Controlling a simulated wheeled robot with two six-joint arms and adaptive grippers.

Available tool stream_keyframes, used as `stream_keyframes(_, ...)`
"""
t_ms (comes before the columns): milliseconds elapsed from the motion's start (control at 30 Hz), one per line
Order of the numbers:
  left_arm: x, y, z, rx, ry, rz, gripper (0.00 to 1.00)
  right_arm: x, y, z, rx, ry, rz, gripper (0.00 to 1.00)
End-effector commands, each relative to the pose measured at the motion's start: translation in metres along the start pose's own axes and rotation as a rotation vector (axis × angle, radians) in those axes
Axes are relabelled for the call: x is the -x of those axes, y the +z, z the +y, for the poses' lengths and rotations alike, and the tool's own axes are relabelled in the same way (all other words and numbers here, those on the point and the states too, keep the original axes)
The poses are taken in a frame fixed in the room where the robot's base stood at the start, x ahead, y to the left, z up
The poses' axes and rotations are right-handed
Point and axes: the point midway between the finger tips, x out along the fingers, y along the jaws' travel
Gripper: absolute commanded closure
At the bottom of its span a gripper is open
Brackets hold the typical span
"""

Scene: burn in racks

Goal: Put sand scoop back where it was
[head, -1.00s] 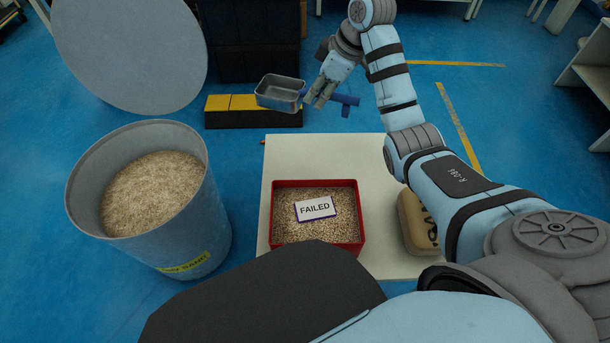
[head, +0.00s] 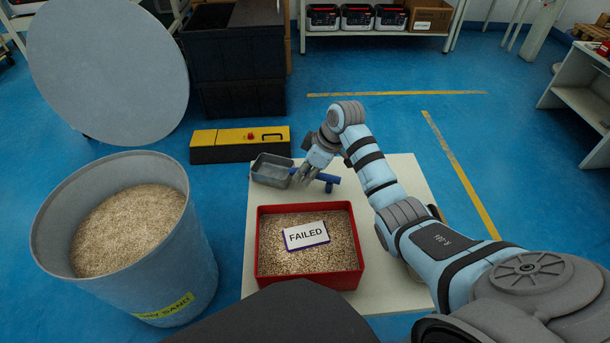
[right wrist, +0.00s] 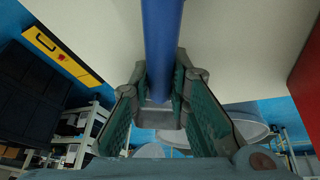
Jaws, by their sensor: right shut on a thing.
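The sand scoop (head: 272,169) has a grey metal pan and a blue handle (head: 328,181). In the head view it is at the back left of the pale table (head: 400,178), behind the red box. My right gripper (head: 305,176) is shut on the scoop near where the handle meets the pan. In the right wrist view the blue handle (right wrist: 162,45) runs between the two finger pads. Whether the pan touches the tabletop I cannot tell. My left gripper is not in view.
A red box (head: 260,245) of grain-like material holds a white FAILED sign (head: 306,235). A large bin (head: 175,250) of sand stands left, with a round grey lid (head: 110,70) behind it. A yellow and black case (head: 238,143) lies behind the table. The table's back right is clear.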

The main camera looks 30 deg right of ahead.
Motion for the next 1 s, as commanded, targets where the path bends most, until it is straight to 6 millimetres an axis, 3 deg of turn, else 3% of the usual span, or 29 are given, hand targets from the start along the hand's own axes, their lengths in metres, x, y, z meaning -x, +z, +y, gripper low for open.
stream_keyframes(200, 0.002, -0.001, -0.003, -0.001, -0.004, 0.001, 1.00, 0.000, 0.000, 0.000, 0.000, 0.000, 0.000, 1.00)
stream_keyframes(233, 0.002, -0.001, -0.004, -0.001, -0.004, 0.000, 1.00, -0.001, 0.000, 0.000, 0.000, 0.000, 0.000, 0.82)
stream_keyframes(367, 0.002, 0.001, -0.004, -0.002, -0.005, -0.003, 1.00, -0.001, 0.000, 0.000, 0.000, 0.000, 0.000, 0.64)
stream_keyframes(667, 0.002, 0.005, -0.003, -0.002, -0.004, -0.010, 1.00, 0.001, -0.001, 0.000, 0.000, 0.000, 0.001, 0.64)
stream_keyframes(767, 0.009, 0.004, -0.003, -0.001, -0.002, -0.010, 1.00, 0.015, -0.002, 0.001, -0.001, 0.001, 0.002, 0.64)
stream_keyframes(1000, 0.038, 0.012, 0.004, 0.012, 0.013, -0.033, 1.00, 0.082, -0.003, 0.002, 0.000, 0.004, 0.001, 0.64)
